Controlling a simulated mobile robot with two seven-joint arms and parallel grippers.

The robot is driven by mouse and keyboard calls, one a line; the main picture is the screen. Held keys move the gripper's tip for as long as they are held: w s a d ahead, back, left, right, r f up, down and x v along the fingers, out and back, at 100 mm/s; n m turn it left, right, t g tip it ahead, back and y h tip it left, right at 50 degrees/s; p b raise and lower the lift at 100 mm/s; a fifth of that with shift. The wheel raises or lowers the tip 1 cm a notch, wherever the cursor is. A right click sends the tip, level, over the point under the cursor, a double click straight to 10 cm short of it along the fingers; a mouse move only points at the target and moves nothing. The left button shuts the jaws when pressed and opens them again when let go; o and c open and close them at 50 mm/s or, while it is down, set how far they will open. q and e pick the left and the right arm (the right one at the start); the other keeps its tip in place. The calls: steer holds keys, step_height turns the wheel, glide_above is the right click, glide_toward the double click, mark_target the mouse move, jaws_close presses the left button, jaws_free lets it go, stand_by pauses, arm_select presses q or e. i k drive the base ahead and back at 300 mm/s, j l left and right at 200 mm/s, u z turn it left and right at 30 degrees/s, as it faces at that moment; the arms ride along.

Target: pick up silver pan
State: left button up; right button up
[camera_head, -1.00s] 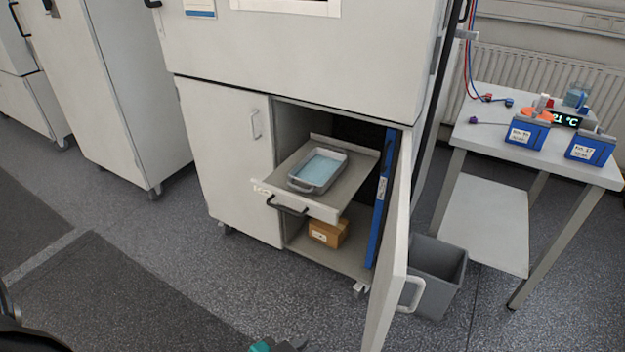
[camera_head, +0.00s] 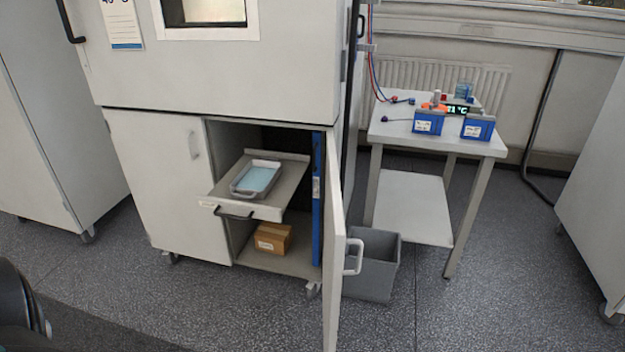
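The silver pan (camera_head: 238,190) is a shallow grey metal tray with a light blue inside. It sits level on the pulled-out shelf drawer (camera_head: 285,190) of the open cabinet. A dark part of my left arm shows at the lower left edge, well apart from the pan. Neither of my grippers is in view.
The right cabinet door (camera_head: 334,250) stands open toward me, beside the drawer. A cardboard box (camera_head: 273,238) lies on the cabinet floor. A grey bin (camera_head: 371,282) and a side table (camera_head: 420,140) with blue batteries stand at the right. The floor in front is clear.

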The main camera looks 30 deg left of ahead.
mark_target(257, 178)
steer(key=j+z, duration=0.1)
steer(key=z, duration=0.25)
steer(key=j+z, duration=0.15)
steer(key=z, duration=0.2)
steer(key=j+z, duration=0.1)
steer(key=z, duration=0.3)
steer(key=k+j, duration=0.15)
steer(key=j, duration=0.3)
steer(key=k+j, duration=0.1)
steer(key=j, duration=0.35)
steer(key=k+j, duration=0.15)
steer(key=j, duration=0.3)
steer(key=k+j, duration=0.15)
steer(key=j, duration=0.3)
steer(key=k+j, duration=0.1)
steer(key=j, duration=0.4)
steer(key=k+j, duration=0.15)
steer(key=j, duration=0.3)
steer(key=k+j, duration=0.15)
steer(key=j, duration=0.3)
steer(key=k+j, duration=0.1)
steer(key=j, duration=0.85)
steer(key=i+l, duration=0.15)
steer(key=l, duration=0.1)
